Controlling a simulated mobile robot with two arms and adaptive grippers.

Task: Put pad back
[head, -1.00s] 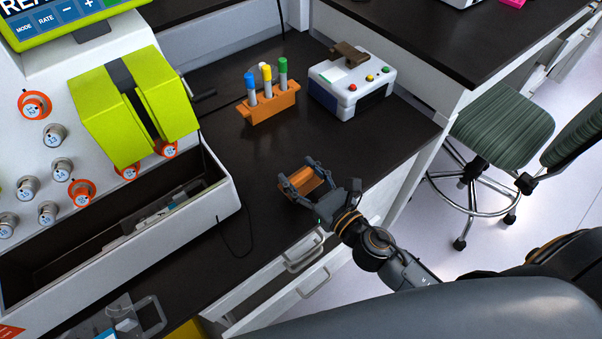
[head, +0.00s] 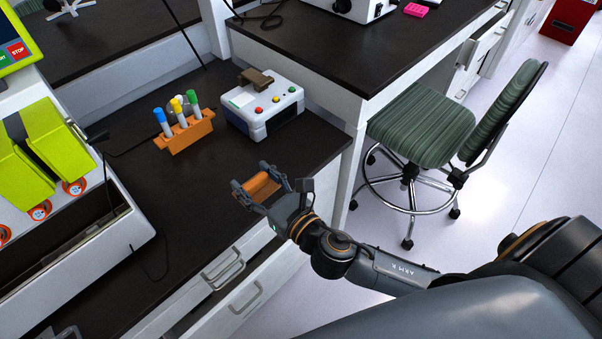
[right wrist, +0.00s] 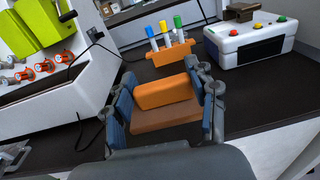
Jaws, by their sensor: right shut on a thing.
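An orange block, which seems to be the pad (head: 262,187), is held in my right gripper (head: 260,188), above the dark benchtop near its front edge. In the right wrist view the block (right wrist: 165,92) sits between the two fingers of the right gripper (right wrist: 165,100), with a lower orange part (right wrist: 165,117) towards the palm. The fingers are shut on its sides. My left gripper is not in view.
An orange rack (head: 186,136) with several capped tubes stands behind the gripper. A white device (head: 262,112) with coloured buttons and a brown piece (head: 257,77) on top stands to its right. A large white machine with lime-green parts (head: 40,150) is at left. A green chair (head: 425,122) stands at right.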

